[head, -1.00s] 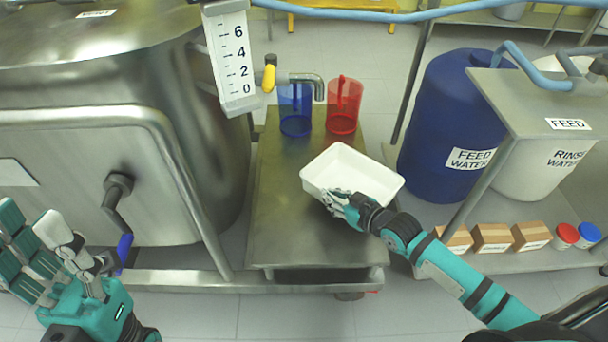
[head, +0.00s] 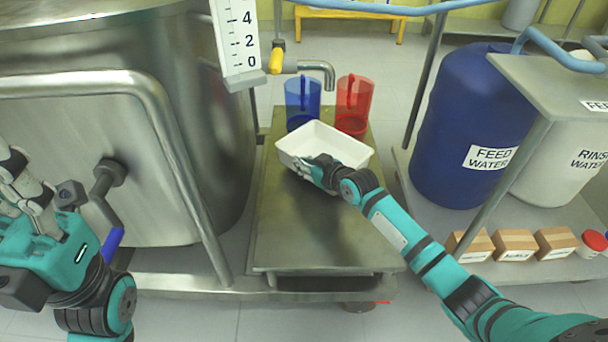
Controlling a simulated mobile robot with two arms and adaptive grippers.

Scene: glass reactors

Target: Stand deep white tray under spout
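The spout (head: 326,70) is a bent metal pipe with a yellow-handled valve (head: 277,61), coming from the steel vessel. My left gripper (head: 22,190) is at the left edge, partly cut off, away from the tray.
A blue jug (head: 302,100) and a red jug (head: 353,103) stand at the back of the steel platform (head: 320,240). The platform's front is clear. The steel vessel (head: 195,110) borders it at left. A blue drum (head: 470,125) stands on a shelf at right.

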